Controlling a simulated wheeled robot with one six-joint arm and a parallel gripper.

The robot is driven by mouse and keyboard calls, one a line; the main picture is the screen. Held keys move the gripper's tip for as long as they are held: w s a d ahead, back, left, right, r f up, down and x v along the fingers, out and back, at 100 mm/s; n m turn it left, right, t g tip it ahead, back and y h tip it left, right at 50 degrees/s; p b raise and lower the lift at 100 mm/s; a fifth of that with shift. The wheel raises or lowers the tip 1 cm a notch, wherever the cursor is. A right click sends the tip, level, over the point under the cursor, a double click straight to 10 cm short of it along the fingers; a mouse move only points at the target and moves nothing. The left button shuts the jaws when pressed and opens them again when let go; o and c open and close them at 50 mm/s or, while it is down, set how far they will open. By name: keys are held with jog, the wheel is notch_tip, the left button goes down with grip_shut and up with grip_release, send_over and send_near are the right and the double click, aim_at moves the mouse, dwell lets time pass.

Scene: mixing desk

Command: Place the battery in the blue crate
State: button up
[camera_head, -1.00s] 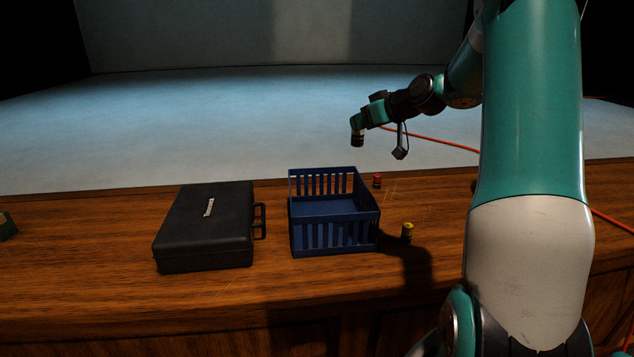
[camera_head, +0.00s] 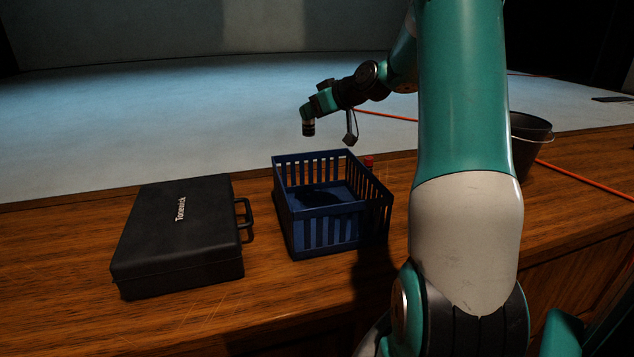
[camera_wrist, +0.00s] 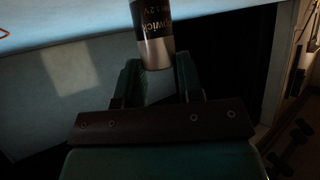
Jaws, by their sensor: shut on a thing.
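The battery (camera_wrist: 153,38) is a black and copper cylinder with white lettering in the wrist view. My gripper (camera_wrist: 158,70) is shut on its lower end. In the head view the held battery (camera_head: 308,128) hangs below my gripper (camera_head: 308,117), in line above the far left part of the blue crate. The blue crate (camera_head: 322,237) stands upright on the wooden desk, open at the top with slatted walls. A dark shadow lies on its floor, and I see no object inside. The gap between battery and crate is hard to judge.
A black case (camera_head: 178,235) lies left of the crate. A small red cylinder (camera_head: 368,162) stands behind the crate's right side. A dark bucket (camera_head: 530,145) and an orange cable (camera_head: 580,180) are at the right, behind my arm. Bare desk lies at the front left.

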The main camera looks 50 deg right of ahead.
jog(key=f, duration=0.1)
jog(key=f+b, duration=0.1)
jog(key=shift+w+d+f+b, duration=0.1)
jog(key=shift+w+f+b, duration=0.2)
jog(key=shift+w+f, duration=0.1)
notch_tip(320, 180, down, 19)
jog(key=shift+f, duration=0.15)
jog(key=o, duration=1)
jog(key=shift+f, duration=0.1)
jog(key=shift+s+d+r, duration=0.1)
jog(key=shift+s+r, duration=0.15)
jog(key=shift+s, duration=0.1)
jog(key=v, duration=0.6)
jog(key=shift+s+r+b, duration=0.2)
jog(key=shift+s+b, duration=0.15)
jog(key=shift+b, duration=0.05)
